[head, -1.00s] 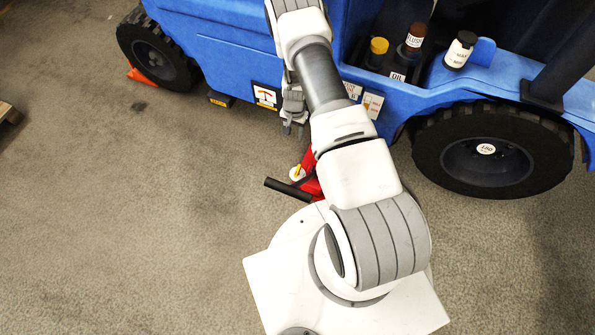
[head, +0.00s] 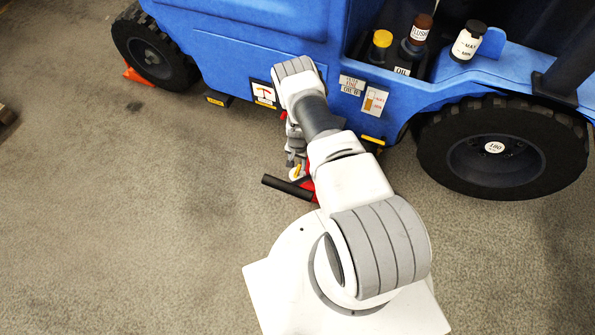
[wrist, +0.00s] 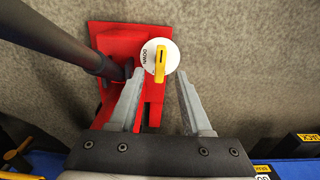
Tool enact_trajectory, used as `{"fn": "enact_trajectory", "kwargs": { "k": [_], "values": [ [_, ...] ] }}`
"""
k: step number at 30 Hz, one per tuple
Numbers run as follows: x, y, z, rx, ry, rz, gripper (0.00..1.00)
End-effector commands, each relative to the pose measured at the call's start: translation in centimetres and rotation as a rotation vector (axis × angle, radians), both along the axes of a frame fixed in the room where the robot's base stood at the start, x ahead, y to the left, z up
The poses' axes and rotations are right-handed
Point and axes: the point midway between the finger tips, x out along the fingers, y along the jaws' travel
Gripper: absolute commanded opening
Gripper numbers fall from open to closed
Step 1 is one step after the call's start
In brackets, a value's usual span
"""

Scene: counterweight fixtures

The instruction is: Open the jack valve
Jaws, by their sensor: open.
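The jack valve is a white round dial (wrist: 158,58) with a yellow handle (wrist: 160,63), on the red jack (wrist: 113,40). The dial bears dark lettering that seems to read DOWN. My gripper (wrist: 164,100) is open, its two fingers pointing toward the valve with the dial just beyond and between the tips in the wrist view. Nothing is held. In the head view my gripper (head: 295,160) is beside the jack (head: 308,188), and the yellow handle (head: 296,172) shows just below it. My arm hides much of the jack.
A dark jack lever (head: 286,188) sticks out to the left; in the wrist view it runs along the left (wrist: 70,45). The blue vehicle (head: 240,50) stands close behind, with a black wheel (head: 500,152) at right. Open floor (head: 130,230) lies to the left.

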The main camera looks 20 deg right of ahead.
Motion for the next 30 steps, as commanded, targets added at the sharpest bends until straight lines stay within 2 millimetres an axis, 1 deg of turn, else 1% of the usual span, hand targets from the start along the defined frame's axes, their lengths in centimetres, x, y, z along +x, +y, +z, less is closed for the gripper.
{"fn": "enact_trajectory", "kwargs": {
  "k": [1, 3, 6, 10, 18, 19, 20, 24, 27, 30],
  "values": [
    [0.0, 0.0, -1.4, 0.000, 0.000, 0.001, 0.49],
    [0.0, 0.0, -2.4, 0.000, 0.000, 0.000, 0.49],
    [0.0, 0.0, -3.3, 0.001, -0.001, 0.000, 0.49],
    [0.0, 0.0, -3.9, 0.001, -0.001, -0.001, 0.49],
    [0.0, 0.0, -3.9, 0.001, -0.001, 0.000, 0.49],
    [0.0, 0.0, -3.9, 0.001, -0.001, 0.000, 0.47],
    [0.0, 0.0, -3.9, 0.001, -0.001, 0.000, 0.42],
    [0.0, 0.0, -3.9, 0.001, -0.001, 0.000, 0.16],
    [0.0, 0.0, -3.9, 0.001, -0.001, 0.000, 0.00],
    [0.0, 0.0, -3.9, 0.001, -0.001, 0.000, 0.00]
  ]
}}
